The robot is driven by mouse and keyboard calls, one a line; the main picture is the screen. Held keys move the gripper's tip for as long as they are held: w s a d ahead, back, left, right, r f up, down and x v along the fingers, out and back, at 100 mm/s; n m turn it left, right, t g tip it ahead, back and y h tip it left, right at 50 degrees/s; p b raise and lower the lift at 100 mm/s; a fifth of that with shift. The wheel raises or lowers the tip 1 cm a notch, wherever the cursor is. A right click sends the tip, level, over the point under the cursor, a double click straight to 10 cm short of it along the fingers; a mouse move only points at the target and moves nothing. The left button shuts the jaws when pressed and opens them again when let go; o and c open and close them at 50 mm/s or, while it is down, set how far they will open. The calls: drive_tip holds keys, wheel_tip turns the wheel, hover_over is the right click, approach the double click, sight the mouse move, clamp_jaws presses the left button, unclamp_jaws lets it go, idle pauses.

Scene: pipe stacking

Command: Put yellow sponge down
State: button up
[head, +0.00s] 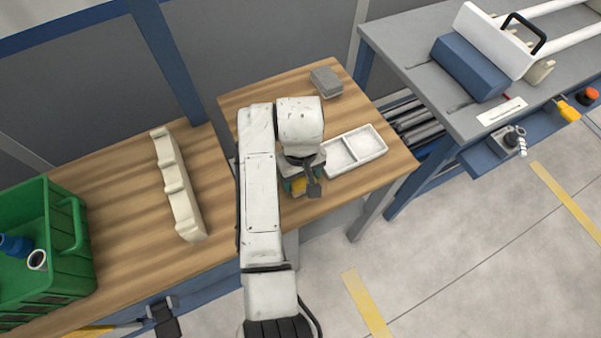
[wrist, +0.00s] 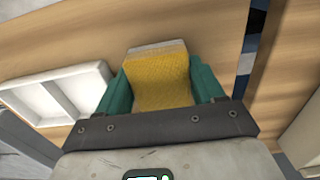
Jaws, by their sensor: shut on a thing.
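The yellow sponge (wrist: 160,82) is between the two green fingers of my gripper (wrist: 162,88) in the wrist view, which are shut on it. It has a pale layer along its far edge. In the head view a small part of the yellow sponge (head: 299,185) shows below my wrist, beside the white tray; my gripper (head: 298,186) is mostly hidden by my arm. The sponge is over the wooden table (head: 230,208). I cannot tell whether it touches the tabletop.
A white two-part tray (head: 355,151) lies just right of my gripper. A grey block (head: 326,82) sits at the back. A cream notched holder (head: 177,185) and a green crate (head: 45,255) stand to the left. A grey bench (head: 430,75) is at the right.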

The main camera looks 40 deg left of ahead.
drive_tip(key=shift+f, duration=0.15)
drive_tip(key=shift+f, duration=0.1)
drive_tip(key=o, duration=1.1)
drive_tip(key=shift+f+b, duration=0.15)
drive_tip(key=shift+b, duration=0.35)
drive_tip(key=shift+f+b, duration=0.2)
drive_tip(key=shift+b, duration=0.2)
wheel_tip(320, 180, up, 11)
drive_tip(key=shift+a+r+p, duration=0.1)
drive_tip(key=shift+r+p, duration=0.1)
drive_tip(key=shift+p, duration=0.55)
